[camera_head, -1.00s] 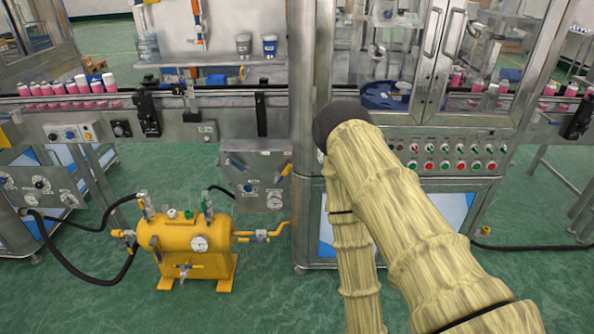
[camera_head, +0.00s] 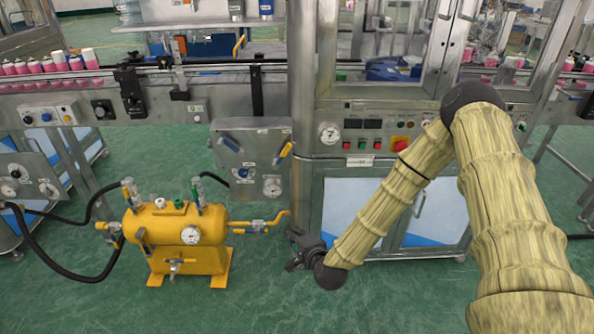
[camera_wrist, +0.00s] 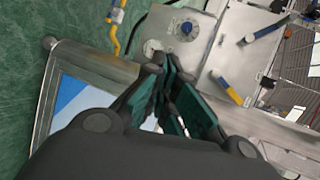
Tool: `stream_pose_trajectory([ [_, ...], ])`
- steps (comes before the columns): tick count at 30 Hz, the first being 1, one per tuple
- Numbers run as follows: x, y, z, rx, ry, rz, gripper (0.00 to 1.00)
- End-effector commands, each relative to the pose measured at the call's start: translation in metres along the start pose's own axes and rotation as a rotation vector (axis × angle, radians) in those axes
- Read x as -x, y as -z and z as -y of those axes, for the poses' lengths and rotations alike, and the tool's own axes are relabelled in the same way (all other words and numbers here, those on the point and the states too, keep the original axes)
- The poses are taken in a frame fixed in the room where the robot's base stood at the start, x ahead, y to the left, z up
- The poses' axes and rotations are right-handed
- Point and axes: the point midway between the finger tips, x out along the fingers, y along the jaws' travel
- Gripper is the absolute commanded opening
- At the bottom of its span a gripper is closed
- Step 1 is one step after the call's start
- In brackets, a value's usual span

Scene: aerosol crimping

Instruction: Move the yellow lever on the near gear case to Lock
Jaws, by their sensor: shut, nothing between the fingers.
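The grey metal gear case (camera_head: 222,165) hangs left of the machine post, with dials on its face. A yellow-and-blue lever (camera_head: 283,153) sits tilted at its upper right, and a blue lever (camera_head: 229,143) at its upper left. In the wrist view the case (camera_wrist: 205,22) appears turned, with the yellow-and-blue lever (camera_wrist: 228,90) right of the fingers and the blue lever (camera_wrist: 265,32) farther off. The lettering is too small to read. My gripper (camera_head: 292,266) is shut and empty, below and right of the case, apart from it. Its fingers (camera_wrist: 172,65) also show in the wrist view.
A yellow tank (camera_head: 180,245) with valves and a gauge stands on the green floor left of my gripper. Its yellow pipe (camera_head: 262,224) runs below the case. The machine cabinet (camera_head: 340,205) and its steel post (camera_head: 303,110) stand close behind my arm. A conveyor (camera_head: 215,72) runs behind.

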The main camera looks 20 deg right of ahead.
Motion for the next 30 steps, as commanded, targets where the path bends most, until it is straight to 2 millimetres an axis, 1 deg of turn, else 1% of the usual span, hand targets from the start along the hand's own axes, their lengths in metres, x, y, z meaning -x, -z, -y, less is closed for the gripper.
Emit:
stream_pose_trajectory([
  [1,-0.015,0.018,0.017,-0.081,0.084,-0.031,0.0],
  [3,-0.027,0.04,0.046,-0.187,0.191,-0.061,0.0],
  [6,-0.036,0.067,0.082,-0.31,0.322,-0.087,0.0],
  [9,-0.039,0.089,0.109,-0.396,0.42,-0.101,0.0],
  [10,-0.039,0.093,0.115,-0.415,0.441,-0.102,0.0],
  [13,-0.039,0.104,0.128,-0.455,0.488,-0.106,0.0],
  [17,-0.044,0.109,0.136,-0.471,0.506,-0.106,0.0],
  [19,-0.05,0.11,0.139,-0.47,0.505,-0.105,0.0],
  [23,-0.066,0.113,0.147,-0.467,0.505,-0.105,0.0],
  [30,-0.101,0.121,0.164,-0.466,0.503,-0.105,0.0],
])
